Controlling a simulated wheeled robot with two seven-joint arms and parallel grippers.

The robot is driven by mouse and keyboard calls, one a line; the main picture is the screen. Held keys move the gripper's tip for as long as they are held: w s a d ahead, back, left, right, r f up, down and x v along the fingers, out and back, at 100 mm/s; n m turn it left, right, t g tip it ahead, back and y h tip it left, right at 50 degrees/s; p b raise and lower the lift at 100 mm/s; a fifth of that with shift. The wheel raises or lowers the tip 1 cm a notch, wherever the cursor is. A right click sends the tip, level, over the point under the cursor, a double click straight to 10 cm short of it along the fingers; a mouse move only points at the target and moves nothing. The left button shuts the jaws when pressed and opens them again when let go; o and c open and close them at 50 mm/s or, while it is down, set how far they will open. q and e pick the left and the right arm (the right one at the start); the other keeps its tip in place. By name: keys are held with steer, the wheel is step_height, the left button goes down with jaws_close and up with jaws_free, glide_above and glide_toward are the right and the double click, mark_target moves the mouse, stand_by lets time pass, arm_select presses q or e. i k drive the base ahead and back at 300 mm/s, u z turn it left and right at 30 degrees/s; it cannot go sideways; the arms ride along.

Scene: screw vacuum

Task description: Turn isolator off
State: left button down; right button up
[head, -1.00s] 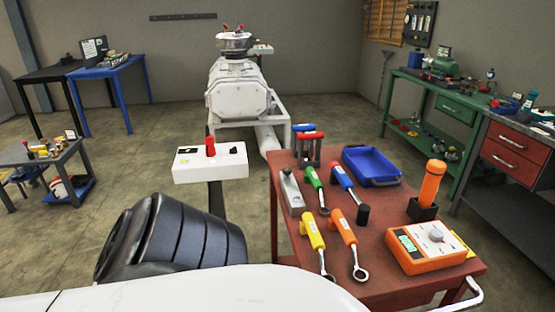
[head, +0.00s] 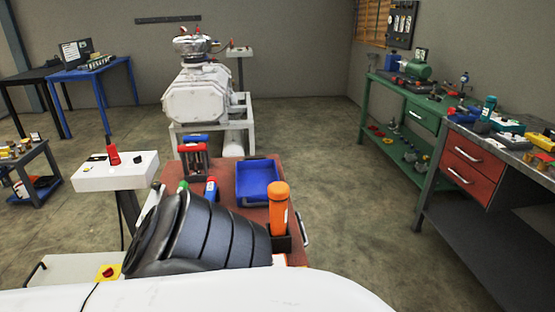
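A white box (head: 135,173) stands on a dark post at the left of the head view. A red upright handle (head: 113,154) sticks up from its top, with a small black piece and a yellow piece beside it. I take this box to be the isolator; its switch position is too small to read. A second white box on a post (head: 239,52), with a small red part, stands by the white pump (head: 197,93) at the back. Neither gripper shows; only black ribbed and white parts of my own body fill the bottom of the view.
The red tool cart (head: 227,179) is ahead, with a blue tray (head: 258,181) and an orange torch-like tool (head: 279,207); my arm hides its front. A yellow-and-red button (head: 108,272) sits at lower left. Open floor (head: 350,200) lies right of the cart, before the green bench (head: 421,118).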

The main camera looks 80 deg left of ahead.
mark_target(109, 272)
steer(key=i, duration=2.2)
steer(key=u, duration=3.1)
steer(key=i, duration=5.2)
steer(key=u, duration=2.95)
steer(key=i, duration=1.45)
